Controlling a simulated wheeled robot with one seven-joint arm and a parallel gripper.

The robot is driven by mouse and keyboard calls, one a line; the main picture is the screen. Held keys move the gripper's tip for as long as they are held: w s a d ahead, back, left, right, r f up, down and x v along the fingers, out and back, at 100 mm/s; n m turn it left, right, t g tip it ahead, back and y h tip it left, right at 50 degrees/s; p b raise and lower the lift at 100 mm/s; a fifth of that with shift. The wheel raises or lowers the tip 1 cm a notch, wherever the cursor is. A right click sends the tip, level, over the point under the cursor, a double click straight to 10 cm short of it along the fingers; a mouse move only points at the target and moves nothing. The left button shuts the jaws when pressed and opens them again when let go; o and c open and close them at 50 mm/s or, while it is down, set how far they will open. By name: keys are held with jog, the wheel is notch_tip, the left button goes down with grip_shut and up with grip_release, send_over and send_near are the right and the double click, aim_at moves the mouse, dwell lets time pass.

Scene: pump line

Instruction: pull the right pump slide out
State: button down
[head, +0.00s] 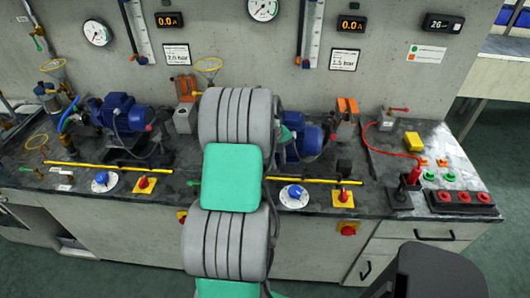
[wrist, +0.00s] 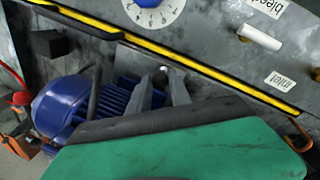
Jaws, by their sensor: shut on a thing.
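The right pump is a blue finned motor (head: 305,140) on the bench, partly hidden behind my arm in the head view. It also shows at the left of the wrist view (wrist: 75,108). A grey slide plate (wrist: 128,60) lies at the pump's foot, near the yellow-and-black strip (wrist: 205,68). My gripper (wrist: 163,76) shows as two grey fingers at this plate's edge, shut on a small pale part there that I take for the slide's grip. My arm hides the gripper in the head view.
A white dial with a blue knob (head: 294,194) and a red switch on a yellow base (head: 343,196) sit in front of the strip. A black block (wrist: 50,43) stands near the slide. The left blue pump (head: 122,113) stands farther left.

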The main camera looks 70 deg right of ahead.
jog(key=shift+a+f, duration=0.1)
jog(key=shift+a, duration=0.1)
jog(key=c, duration=1.2)
grip_release()
jog(key=shift+r, duration=0.2)
notch_tip(320, 180, up, 8)
jog(key=a, duration=0.1)
jog(key=shift+w+f+b, duration=0.25)
jog(key=shift+w+b, duration=0.15)
jog(key=shift+a, duration=0.1)
